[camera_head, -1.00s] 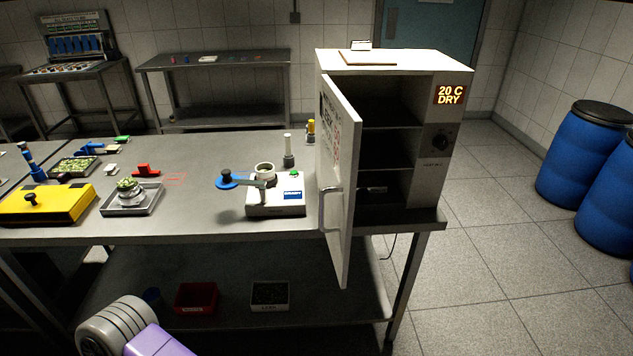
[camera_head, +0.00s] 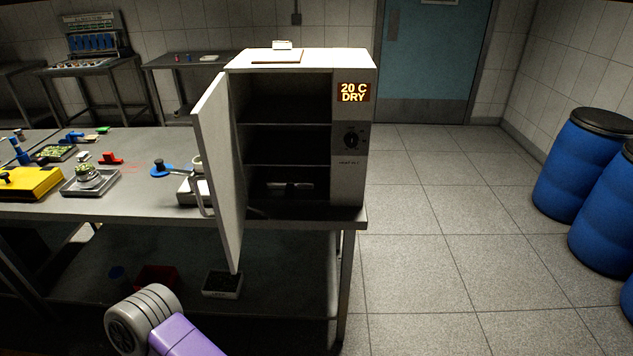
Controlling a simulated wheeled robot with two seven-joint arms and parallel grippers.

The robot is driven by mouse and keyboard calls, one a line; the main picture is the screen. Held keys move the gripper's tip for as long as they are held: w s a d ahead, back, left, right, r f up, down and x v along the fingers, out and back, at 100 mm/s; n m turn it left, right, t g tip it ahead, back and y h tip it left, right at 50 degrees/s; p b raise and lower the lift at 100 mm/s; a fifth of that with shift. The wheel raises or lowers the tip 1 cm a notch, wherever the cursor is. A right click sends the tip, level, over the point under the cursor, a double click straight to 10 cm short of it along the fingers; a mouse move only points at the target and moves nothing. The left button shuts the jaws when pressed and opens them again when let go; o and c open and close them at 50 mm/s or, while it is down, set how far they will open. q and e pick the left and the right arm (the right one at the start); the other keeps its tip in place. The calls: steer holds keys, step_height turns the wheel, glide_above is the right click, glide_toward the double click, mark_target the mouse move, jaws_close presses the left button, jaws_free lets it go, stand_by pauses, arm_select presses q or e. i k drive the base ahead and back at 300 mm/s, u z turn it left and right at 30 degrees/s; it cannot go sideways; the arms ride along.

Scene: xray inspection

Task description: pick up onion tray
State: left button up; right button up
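No tray can be read as the onion tray for certain. A small tray with green pieces (camera_head: 56,153) sits at the back left of the steel table. A shallow metal tray (camera_head: 108,186) nearer the front holds a round dish of green pieces (camera_head: 88,174). A white-rimmed tray with dark contents (camera_head: 222,284) stands on the lower shelf, below the open oven door; its label is too small to read. Neither of my grippers is in view; only a grey and purple link of my own arm shows at the bottom.
The white oven (camera_head: 352,190) stands on the table's right end, its door (camera_head: 221,165) open towards me over the front edge. A small pale object (camera_head: 291,185) is inside its bottom level. A red bin (camera_head: 157,279) is on the lower shelf. Blue drums (camera_head: 575,165) stand right; floor between is clear.

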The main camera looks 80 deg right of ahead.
mark_target(290, 179)
steer(key=z, duration=1.6)
